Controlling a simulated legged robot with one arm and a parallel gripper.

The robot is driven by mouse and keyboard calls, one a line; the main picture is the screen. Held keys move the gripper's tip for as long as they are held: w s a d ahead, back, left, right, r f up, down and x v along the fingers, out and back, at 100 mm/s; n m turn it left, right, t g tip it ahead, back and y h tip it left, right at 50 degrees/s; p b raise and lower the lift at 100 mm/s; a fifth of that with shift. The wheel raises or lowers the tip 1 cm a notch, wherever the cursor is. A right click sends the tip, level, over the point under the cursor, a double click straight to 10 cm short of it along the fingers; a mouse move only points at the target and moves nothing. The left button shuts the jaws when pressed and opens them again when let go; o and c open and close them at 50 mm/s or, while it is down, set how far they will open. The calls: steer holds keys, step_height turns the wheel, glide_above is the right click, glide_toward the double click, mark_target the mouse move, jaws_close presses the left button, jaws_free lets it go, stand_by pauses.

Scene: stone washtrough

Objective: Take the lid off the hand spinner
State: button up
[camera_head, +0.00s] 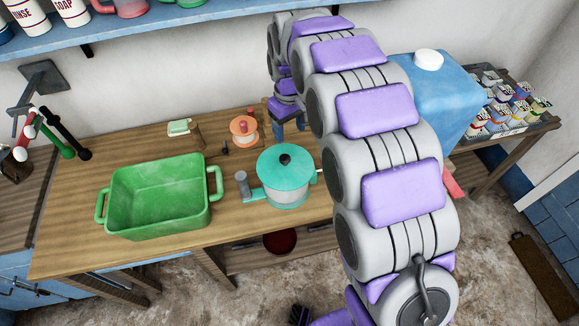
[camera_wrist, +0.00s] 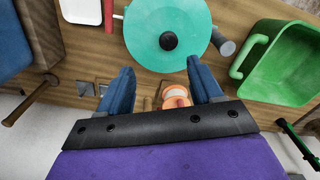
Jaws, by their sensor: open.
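The hand spinner (camera_head: 288,198) stands on the wooden table, right of the green tub, with a clear bowl. Its round teal lid (camera_head: 277,165) is on top, with a black knob (camera_head: 285,159) at the middle. A grey upright handle (camera_head: 241,182) stands at its left side. In the wrist view the lid (camera_wrist: 150,30) and its knob (camera_wrist: 168,41) show at the top, just beyond my fingertips. My gripper (camera_wrist: 161,70) is open with nothing between its blue fingertips. In the head view my gripper (camera_head: 288,128) is behind the spinner, partly hidden by my arm.
A green tub (camera_head: 160,220) stands left of the spinner. A blue container (camera_head: 435,95) with a white cap stands at the right. A shelf (camera_head: 150,22) runs above the table.

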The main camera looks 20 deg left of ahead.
steer(key=b, duration=0.1)
glide_above(284, 157)
steer(key=a, duration=0.1)
steer(key=f, duration=0.6)
steer(key=shift+w+a+f, duration=0.15)
steer(key=shift+w, duration=0.15)
steer(key=d+f+b, duration=0.1)
steer(key=d+f, duration=0.2)
steer(key=shift+s+d, duration=0.15)
steer(key=f, duration=0.1)
steer(key=a+f+b, duration=0.1)
steer(key=a+f, duration=0.1)
steer(key=f, duration=0.1)
steer(key=shift+s+a, duration=0.2)
steer(key=shift+a, duration=0.05)
steer(key=shift+s+a+f, duration=0.1)
steer(key=shift+a, duration=0.1)
steer(key=shift+d, duration=0.8)
steer(key=shift+c, duration=1.3)
steer(key=shift+a, duration=0.35)
steer(key=c, duration=0.8)
steer(key=shift+c, duration=0.4)
steer(key=shift+r, duration=0.2)
